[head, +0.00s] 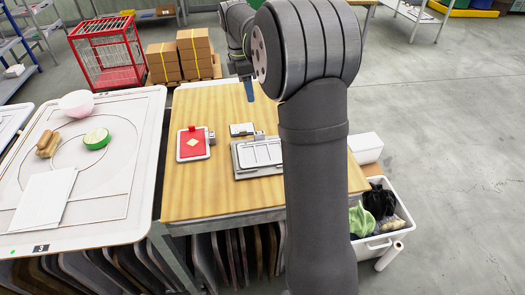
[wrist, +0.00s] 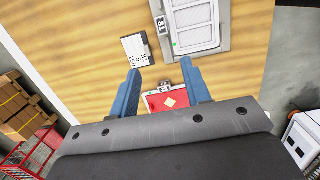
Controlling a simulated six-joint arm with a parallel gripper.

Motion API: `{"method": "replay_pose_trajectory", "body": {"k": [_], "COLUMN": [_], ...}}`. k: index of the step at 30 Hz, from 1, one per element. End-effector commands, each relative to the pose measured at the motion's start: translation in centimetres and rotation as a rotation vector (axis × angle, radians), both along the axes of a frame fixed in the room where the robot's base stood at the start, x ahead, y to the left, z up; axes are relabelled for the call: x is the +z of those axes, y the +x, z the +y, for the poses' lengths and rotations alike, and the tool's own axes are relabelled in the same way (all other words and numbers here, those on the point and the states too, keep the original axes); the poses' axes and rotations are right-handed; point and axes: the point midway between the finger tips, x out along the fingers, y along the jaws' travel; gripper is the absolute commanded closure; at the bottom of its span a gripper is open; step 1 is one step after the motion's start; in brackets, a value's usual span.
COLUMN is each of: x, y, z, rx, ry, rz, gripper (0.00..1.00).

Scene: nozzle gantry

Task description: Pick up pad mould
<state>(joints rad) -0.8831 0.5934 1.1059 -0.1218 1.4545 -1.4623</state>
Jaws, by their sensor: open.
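A red pad with a pale yellow diamond (head: 193,143), set in a white-rimmed plate, lies on the wooden table; it looks like the pad mould. A small grey block sits at its edge. In the wrist view the red pad (wrist: 165,101) shows between my blue fingers, partly covered below by my gripper's body. My gripper (wrist: 162,73) is open and empty, with its fingers spread apart. In the head view one blue finger (head: 249,91) shows above the far part of the table, apart from the pad. The other finger is hidden or unclear there.
A grey tray with a white panel (head: 258,153) lies right of the pad, partly behind my arm. A small printed card (head: 242,129) lies near it. A white table (head: 130,205) stands left, a bin (head: 376,243) right. The wooden table's left and far parts are clear.

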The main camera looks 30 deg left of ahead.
Motion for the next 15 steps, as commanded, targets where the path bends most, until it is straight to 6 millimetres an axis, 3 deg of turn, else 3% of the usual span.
{"method": "replay_pose_trajectory", "body": {"k": [9, 15], "x": [-6.8, -10.2], "y": [0.5, 0.9], "z": [-0.8, -1.0], "rx": [-0.004, -0.003], "ry": [-0.003, -0.003], "rz": [0.003, 0.003], "gripper": [0.56, 0.56]}}
